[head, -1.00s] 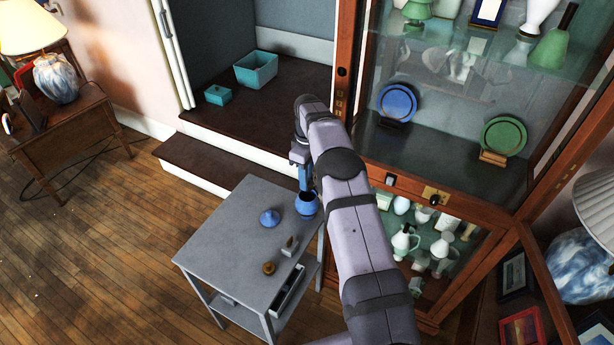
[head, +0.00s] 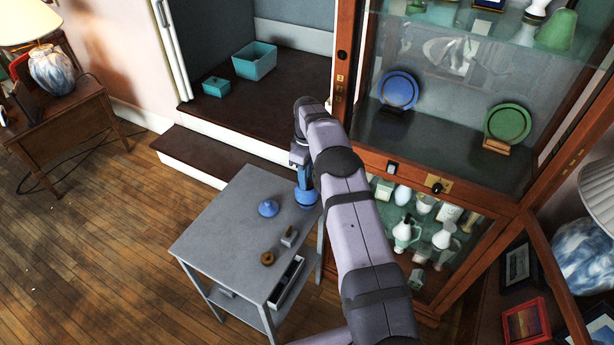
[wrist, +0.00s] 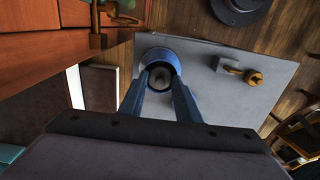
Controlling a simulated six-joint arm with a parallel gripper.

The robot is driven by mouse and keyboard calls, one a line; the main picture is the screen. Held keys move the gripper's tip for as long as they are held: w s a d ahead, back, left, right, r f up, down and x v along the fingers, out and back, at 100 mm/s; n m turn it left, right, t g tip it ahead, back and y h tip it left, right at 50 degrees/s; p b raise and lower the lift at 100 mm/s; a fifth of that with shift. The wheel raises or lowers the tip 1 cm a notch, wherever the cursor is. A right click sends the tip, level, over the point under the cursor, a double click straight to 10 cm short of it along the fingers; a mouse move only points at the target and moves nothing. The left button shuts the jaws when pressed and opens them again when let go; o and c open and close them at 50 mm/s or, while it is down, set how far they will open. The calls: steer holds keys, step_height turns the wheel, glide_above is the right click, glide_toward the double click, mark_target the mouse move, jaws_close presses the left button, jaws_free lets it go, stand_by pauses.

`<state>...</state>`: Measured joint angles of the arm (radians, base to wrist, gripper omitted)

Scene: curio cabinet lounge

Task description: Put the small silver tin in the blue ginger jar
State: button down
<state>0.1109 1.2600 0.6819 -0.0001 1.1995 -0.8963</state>
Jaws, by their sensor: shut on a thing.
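The blue ginger jar (head: 307,198) stands without its lid at the back right corner of the grey side table. In the wrist view its round mouth (wrist: 158,54) faces me. My gripper (wrist: 159,76) points down into the mouth, its two blue fingers shut on a small pale grey thing, apparently the silver tin (wrist: 157,77). The tin shows dimly between the fingertips, at or inside the mouth; its exact depth is hard to tell. In the head view my gripper (head: 305,190) hides most of the jar's top, and the tin is hidden.
The glass-fronted cabinet (head: 370,155) stands close on the right.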

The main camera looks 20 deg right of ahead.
steer(key=c, duration=1.2)
jaws_free()
step_height(320, 180, up, 7)
steer(key=shift+f+b, duration=0.1)
steer(key=shift+b, duration=1)
steer(key=shift+r, duration=0.3)
